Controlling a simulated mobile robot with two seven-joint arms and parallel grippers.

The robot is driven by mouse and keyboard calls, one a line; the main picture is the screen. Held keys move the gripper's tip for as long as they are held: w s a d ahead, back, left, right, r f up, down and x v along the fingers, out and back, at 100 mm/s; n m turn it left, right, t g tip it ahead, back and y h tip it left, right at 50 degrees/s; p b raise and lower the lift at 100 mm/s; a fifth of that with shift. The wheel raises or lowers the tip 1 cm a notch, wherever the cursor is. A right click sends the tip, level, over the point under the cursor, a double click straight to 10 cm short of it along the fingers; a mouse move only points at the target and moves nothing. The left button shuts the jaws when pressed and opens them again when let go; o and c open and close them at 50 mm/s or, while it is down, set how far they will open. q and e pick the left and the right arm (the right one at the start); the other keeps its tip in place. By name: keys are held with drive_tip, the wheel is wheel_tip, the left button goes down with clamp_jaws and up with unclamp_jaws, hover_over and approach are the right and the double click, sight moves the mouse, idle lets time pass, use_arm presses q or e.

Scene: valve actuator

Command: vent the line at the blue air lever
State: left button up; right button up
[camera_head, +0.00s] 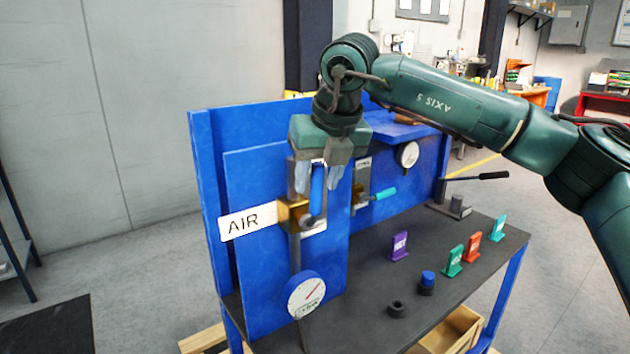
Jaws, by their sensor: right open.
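The blue air lever (317,190) stands roughly upright on a brass valve (291,213) beside the white AIR sign (248,221). The valve sits on a vertical pipe on the blue panel. My right gripper (319,180) comes down from above with its jaws open. Its two fingers appear on either side of the lever's handle; whether either touches it I cannot tell. A round gauge (306,297) with a red needle is at the pipe's lower end; its reading is too small to tell. My left gripper is not in view.
A second valve with a teal lever (383,194) and another gauge (407,154) are to the right, near my right arm. A black-handled lever (478,178) stands farther right. The dark bench top (370,318) holds several coloured tags and a blue-topped button (427,279).

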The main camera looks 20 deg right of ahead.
drive_tip(key=shift+x, duration=1.2)
drive_tip(key=shift+c, duration=0.4)
clamp_jaws()
